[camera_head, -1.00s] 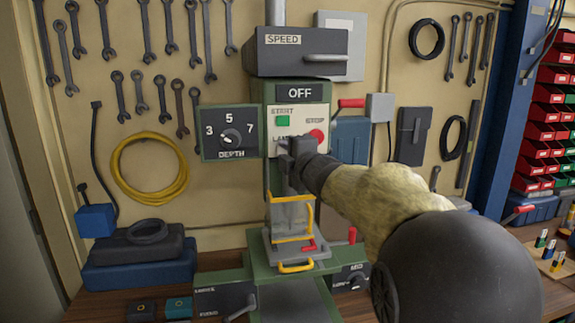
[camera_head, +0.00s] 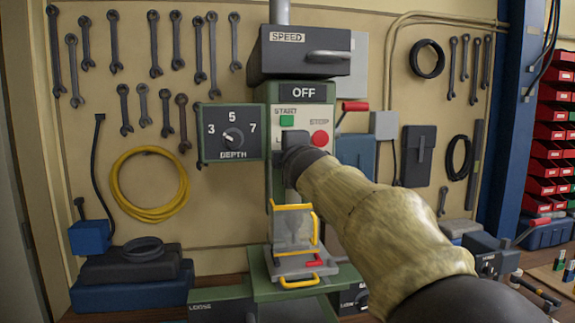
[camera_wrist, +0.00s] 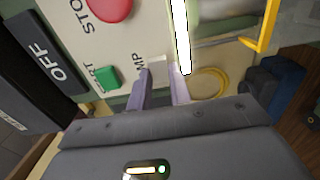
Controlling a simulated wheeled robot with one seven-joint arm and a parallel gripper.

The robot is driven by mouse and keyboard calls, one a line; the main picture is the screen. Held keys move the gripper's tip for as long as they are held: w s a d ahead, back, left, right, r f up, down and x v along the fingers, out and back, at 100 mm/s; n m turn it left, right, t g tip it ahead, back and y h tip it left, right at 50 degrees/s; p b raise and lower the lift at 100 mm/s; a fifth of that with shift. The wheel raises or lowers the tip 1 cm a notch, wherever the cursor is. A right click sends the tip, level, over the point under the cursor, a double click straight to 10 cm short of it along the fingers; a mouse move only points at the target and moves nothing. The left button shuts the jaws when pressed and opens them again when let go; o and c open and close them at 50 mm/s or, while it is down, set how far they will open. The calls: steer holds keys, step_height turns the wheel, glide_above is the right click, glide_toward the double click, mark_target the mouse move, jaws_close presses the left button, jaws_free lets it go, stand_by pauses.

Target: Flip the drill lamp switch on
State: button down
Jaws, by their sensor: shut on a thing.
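The green drill press carries a pale control panel (camera_head: 300,122) with a green START button (camera_head: 287,120), a red STOP button (camera_head: 320,139) and a partly covered LAMP label. My gripper (camera_head: 290,150) is at the panel's lower left, over the LAMP label. In the wrist view its two fingers (camera_wrist: 162,85) reach the panel's edge beside the letters "MP" (camera_wrist: 138,62), shut on the lamp switch, which is mostly hidden between them. A bright white strip (camera_wrist: 182,38) glows just beside the fingers in the wrist view.
The DEPTH dial box (camera_head: 232,132) is left of the panel, and the SPEED box (camera_head: 303,50) with its handle is above. A clear guard (camera_head: 292,228) with yellow edges hangs below. Wrenches and a yellow cable coil (camera_head: 148,184) hang on the wall.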

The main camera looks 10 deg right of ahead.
steer(key=shift+r, duration=0.1)
steer(key=c, duration=1.3)
jaws_free()
steer(key=s+b, duration=1.1)
steer(key=s, duration=0.6)
steer(key=shift+s, duration=0.2)
steer(key=shift+a+f, duration=0.15)
steer(key=shift+f, duration=0.05)
